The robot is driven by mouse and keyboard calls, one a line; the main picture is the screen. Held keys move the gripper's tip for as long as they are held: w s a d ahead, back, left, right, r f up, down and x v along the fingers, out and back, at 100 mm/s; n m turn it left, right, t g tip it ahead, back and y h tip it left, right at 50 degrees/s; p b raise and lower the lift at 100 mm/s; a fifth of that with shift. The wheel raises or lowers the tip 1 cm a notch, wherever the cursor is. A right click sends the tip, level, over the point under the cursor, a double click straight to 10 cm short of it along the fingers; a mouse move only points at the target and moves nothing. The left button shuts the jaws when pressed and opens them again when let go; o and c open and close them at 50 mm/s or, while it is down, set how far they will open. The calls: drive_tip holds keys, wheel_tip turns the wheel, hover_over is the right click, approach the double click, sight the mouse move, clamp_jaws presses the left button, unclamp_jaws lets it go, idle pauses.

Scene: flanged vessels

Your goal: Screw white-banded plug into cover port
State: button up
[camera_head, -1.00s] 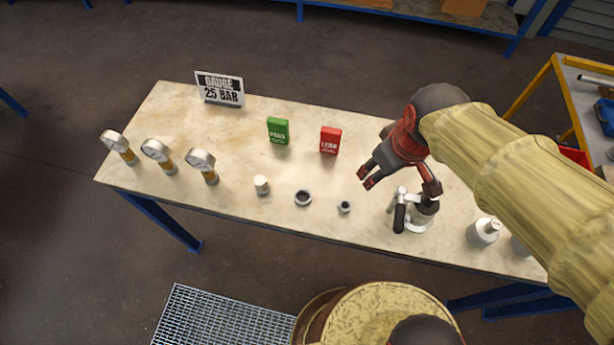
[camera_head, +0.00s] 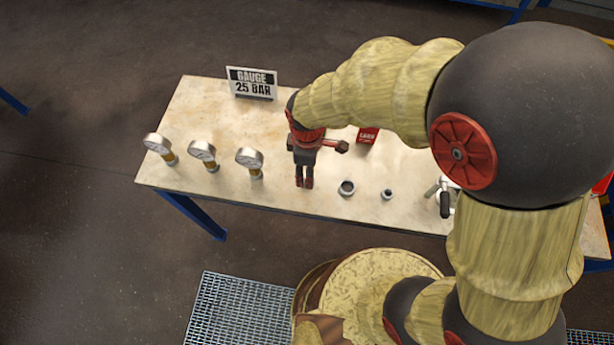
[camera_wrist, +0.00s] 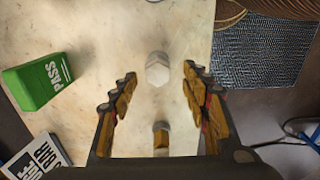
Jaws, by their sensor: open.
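The white plug (camera_wrist: 157,70) stands on the table, seen from above between my fingertips in the wrist view. A separate white band cannot be made out. In the head view my gripper hides the plug. My gripper (camera_head: 304,184) points down over the table's front part, its fingers apart. In the wrist view the open fingers (camera_wrist: 159,76) lie either side of the plug, with gaps visible; I cannot tell the height left between them. The clamped vessel (camera_head: 446,203) is at the right, partly hidden by my arm; its cover port cannot be made out.
Several gauges (camera_head: 203,153) stand to the left; a brass stem (camera_wrist: 161,136) shows below the plug in the wrist view. A dark ring (camera_head: 346,187) and a smaller ring (camera_head: 387,194) lie to the right. The green PASS block (camera_wrist: 38,82) and red block (camera_head: 367,135) stand farther back.

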drive_tip(key=f, duration=0.3)
drive_tip(key=shift+w+f+b, duration=0.2)
drive_tip(key=shift+f+b, duration=0.2)
drive_tip(key=shift+c, duration=1.4)
clamp_jaws()
